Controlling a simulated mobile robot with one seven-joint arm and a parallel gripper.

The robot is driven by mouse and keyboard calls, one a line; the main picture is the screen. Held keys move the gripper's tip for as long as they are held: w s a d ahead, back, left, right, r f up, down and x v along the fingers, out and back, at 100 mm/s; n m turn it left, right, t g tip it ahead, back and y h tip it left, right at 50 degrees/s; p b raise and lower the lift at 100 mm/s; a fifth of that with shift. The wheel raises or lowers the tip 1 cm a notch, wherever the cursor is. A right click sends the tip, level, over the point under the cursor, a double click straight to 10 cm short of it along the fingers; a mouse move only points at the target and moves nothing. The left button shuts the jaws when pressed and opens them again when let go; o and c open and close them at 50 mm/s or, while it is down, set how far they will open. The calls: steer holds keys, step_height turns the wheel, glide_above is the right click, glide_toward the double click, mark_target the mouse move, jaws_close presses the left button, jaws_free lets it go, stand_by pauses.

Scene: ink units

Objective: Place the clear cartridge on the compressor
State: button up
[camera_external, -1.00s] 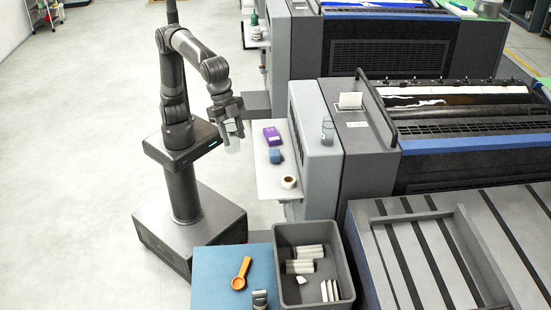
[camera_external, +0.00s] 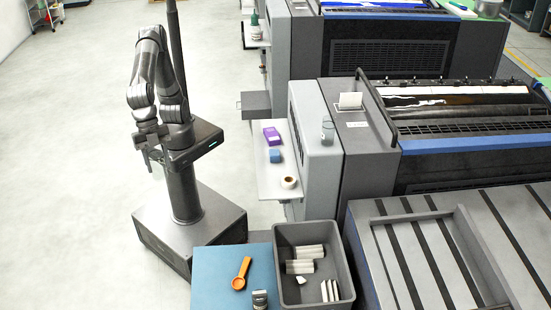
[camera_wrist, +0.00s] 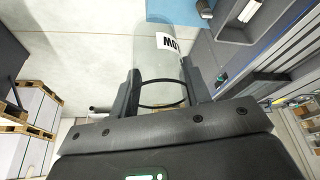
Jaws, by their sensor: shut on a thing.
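My gripper (camera_external: 154,156) hangs low at the left of my own column, over open floor. In the wrist view my gripper (camera_wrist: 160,92) has its two dark fingers on either side of the clear cartridge (camera_wrist: 157,50). The cartridge is a see-through cylinder with a dark ring near its base and a white label with black letters, partly cut off. It points away from the palm. In the external view the cartridge is hard to make out against the floor. I cannot tell which machine is the compressor.
A white side shelf (camera_external: 272,184) holds a purple box (camera_external: 271,136), a blue block (camera_external: 275,156) and a tape roll (camera_external: 289,182). A clear grey cylinder (camera_external: 327,132) stands on the press cabinet. A grey bin (camera_external: 284,238) and blue table (camera_external: 212,272) are in front. Floor at left is clear.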

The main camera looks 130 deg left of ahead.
step_height(320, 180, down, 40)
glide_above(213, 279)
step_height(213, 279, down, 7)
steer(key=shift+a+f, duration=0.1)
steer(key=shift+f, duration=2)
steer(key=o, duration=1)
steer(key=shift+f, duration=0.1)
steer(key=shift+o, duration=0.2)
